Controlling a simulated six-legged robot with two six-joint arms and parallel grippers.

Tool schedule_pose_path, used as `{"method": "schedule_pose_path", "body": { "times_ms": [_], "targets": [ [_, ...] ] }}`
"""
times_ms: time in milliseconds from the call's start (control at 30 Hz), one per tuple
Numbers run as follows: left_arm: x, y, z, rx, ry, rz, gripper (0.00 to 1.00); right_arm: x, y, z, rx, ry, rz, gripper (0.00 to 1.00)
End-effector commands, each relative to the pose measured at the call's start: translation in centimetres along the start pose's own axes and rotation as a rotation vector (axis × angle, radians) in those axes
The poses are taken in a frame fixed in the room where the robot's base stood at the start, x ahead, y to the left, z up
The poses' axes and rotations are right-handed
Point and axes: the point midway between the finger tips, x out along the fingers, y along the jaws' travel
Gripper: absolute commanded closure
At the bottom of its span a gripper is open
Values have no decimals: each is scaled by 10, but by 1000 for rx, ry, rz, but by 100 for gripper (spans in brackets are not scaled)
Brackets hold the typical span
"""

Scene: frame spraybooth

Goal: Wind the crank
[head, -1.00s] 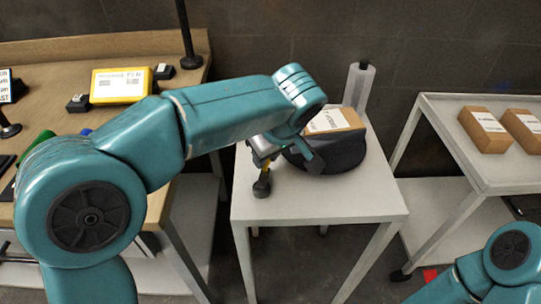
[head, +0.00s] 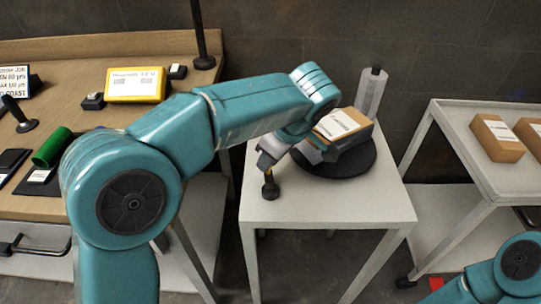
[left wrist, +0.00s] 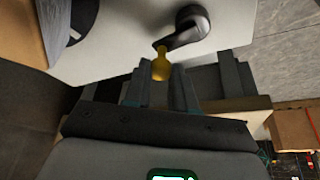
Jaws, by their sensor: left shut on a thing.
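The crank shows in the left wrist view as a black arm (left wrist: 186,28) with a yellow handle (left wrist: 160,66). In the head view, its dark round end (head: 270,189) is at the left part of a small white table (head: 295,208). My left gripper (left wrist: 162,84) has its fingers on either side of the yellow handle and is shut on it. In the head view, my left gripper (head: 268,164) is partly hidden behind my own arm. A black turntable (head: 350,162) on the table carries a cardboard box (head: 360,134) with a white label. My right gripper is out of view.
A wooden bench (head: 60,202) at left holds a yellow labelled case (head: 136,85) and a green cylinder (head: 52,147). A white cart (head: 480,175) with boxes (head: 497,138) stands at right. The white table's front is clear.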

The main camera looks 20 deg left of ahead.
Motion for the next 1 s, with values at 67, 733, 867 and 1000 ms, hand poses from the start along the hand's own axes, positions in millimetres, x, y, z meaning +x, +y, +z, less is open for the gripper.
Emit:
{"method": "schedule_pose_path", "body": {
  "times_ms": [67,733,867,1000],
  "targets": [
    [1,-1,1,2,-2,-4,100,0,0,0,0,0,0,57],
    [-23,0,0,1,-1,1,50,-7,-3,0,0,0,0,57],
    [-57,1,-1,2,-1,3,50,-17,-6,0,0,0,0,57],
    [-96,1,0,3,-2,2,50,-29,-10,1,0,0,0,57]
  ]
}}
